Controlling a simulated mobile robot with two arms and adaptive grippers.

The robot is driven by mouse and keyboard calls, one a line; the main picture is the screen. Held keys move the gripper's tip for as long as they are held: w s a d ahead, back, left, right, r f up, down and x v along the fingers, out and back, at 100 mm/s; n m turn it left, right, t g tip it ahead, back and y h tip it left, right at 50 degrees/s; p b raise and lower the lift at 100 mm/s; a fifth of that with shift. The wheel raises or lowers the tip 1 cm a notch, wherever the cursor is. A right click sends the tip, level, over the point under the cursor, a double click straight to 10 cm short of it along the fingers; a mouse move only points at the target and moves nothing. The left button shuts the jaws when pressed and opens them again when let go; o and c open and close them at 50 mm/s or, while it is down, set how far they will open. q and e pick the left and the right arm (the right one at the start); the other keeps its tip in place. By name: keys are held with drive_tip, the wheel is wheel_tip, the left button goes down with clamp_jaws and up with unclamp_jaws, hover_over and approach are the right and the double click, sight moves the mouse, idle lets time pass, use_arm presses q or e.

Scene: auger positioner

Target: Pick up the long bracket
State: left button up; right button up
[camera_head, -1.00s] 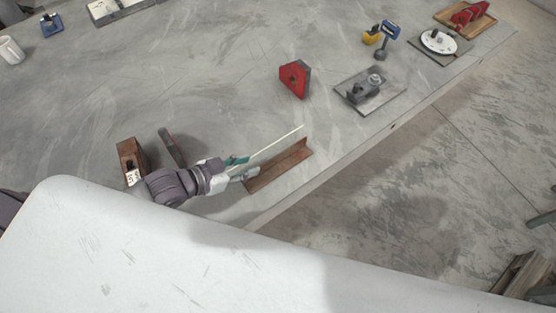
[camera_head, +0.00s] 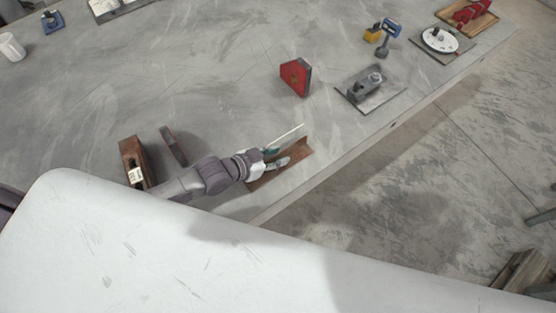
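The long bracket (camera_head: 299,154) is a rusty brown angle piece lying slantwise near the table's front edge. A pale narrow strip (camera_head: 290,136) shows along its far side; I cannot tell whether it is part of the bracket. My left gripper (camera_head: 277,157) is over the bracket's left half, with its fingers spread apart, one toward the far side and one over the brown face. Gripper and wrist hide part of the bracket. Contact with it cannot be made out. My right gripper is not in view.
A wooden block plane (camera_head: 131,160) and a dark, red-marked tool (camera_head: 174,146) lie left of my arm. A red magnetic square (camera_head: 296,76) and a grey fixture on a plate (camera_head: 370,88) stand beyond the bracket. The table's middle is clear.

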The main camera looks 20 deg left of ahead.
use_arm(q)
drive_tip(key=shift+c, duration=0.3)
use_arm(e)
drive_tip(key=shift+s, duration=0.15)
use_arm(q)
clamp_jaws()
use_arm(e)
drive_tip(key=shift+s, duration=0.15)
use_arm(q)
drive_tip(key=shift+r, duration=0.9)
wheel_tip(320, 180, up, 2)
drive_tip(key=shift+r, duration=0.25)
drive_tip(key=w+d+r+b, duration=0.2)
drive_tip(key=w+d+r, duration=0.2)
drive_tip(key=d+r, duration=0.3)
drive_tip(key=d, duration=0.4)
drive_tip(key=shift+w, duration=0.15)
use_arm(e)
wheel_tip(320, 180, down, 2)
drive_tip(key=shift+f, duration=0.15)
